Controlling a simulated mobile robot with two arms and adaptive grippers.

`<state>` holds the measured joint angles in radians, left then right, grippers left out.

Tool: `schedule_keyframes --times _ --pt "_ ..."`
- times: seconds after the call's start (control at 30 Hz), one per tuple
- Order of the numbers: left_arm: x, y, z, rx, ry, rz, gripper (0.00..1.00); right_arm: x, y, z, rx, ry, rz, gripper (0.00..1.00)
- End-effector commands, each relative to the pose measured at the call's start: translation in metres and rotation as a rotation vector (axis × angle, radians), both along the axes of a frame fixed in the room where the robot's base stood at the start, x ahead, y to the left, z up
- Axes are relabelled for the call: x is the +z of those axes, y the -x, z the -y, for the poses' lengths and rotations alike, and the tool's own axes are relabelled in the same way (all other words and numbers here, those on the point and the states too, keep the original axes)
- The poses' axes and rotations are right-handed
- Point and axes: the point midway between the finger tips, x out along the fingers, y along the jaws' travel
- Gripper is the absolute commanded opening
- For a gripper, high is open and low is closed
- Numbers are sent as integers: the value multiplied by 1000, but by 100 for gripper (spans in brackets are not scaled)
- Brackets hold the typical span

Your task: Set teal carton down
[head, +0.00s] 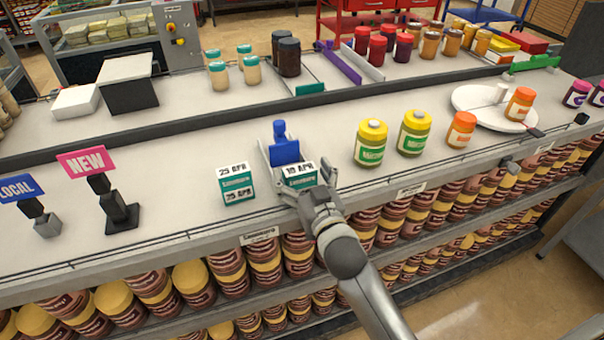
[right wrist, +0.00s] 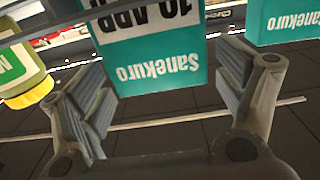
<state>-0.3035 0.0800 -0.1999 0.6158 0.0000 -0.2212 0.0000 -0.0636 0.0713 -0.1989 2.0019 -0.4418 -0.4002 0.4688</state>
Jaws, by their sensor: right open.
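A teal and white carton (head: 299,177) marked 10 APR stands upright on the counter, at the front of a grey pusher tray (head: 266,157) with a blue pusher (head: 285,152) behind it. My right gripper (head: 308,191) is open at the carton's front, with a finger towards either side. In the right wrist view this carton (right wrist: 150,45) shows between the spread fingers, with gaps beside both. A second teal carton (head: 236,184), marked 25 APR, stands to the left; it also shows in the right wrist view (right wrist: 282,22). My left gripper is out of view.
Yellow-lidded jars (head: 371,143) and an orange-lidded jar (head: 461,130) stand to the right. A white turntable (head: 474,104) is beyond them. NEW (head: 85,161) and LOCAL (head: 20,187) signs stand at left. Shelves of jars run below the counter edge.

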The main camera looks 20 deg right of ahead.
Motion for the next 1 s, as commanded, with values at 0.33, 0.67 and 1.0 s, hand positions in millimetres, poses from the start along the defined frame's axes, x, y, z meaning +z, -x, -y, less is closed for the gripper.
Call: schedule_keyframes --times 0.33,0.67,1.0 --pt "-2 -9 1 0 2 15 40 1 17 1 0 0 -2 88" --pt "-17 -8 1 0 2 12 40 0 77 3 0 -2 -2 88" --pt "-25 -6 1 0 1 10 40 2 115 4 -1 -1 -1 88"
